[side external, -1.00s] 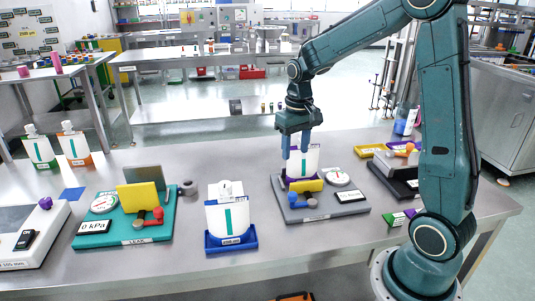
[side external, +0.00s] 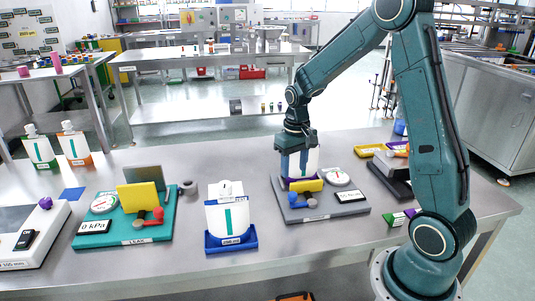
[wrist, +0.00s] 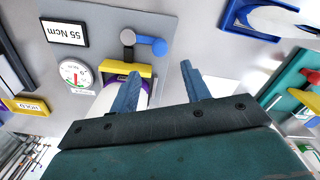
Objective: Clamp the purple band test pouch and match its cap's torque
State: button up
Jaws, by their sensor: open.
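A white pouch (side external: 312,163) with a purple band (side external: 286,184) at its base stands upright on the grey station (side external: 330,211), behind its yellow clamp block (side external: 306,186). The station carries a round dial (side external: 337,177), a display and a lever with blue and grey knobs (side external: 303,201). In the wrist view, the display (wrist: 65,33) reads 55 Ncm. My gripper (side external: 294,172) is open and low at the pouch's top. In the wrist view, one finger overlaps the pouch (wrist: 106,98) and the other is off to its right. The cap is hidden by my gripper.
A blue tray (side external: 231,243) with another white pouch stands left of the grey station. Further left is a teal LEAK station (side external: 128,235) with a yellow block and red lever. A dark station and yellow tray (side external: 369,151) sit at right.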

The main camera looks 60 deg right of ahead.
aim_at(293, 193)
jog(key=shift+f, duration=4.3)
grip_shut()
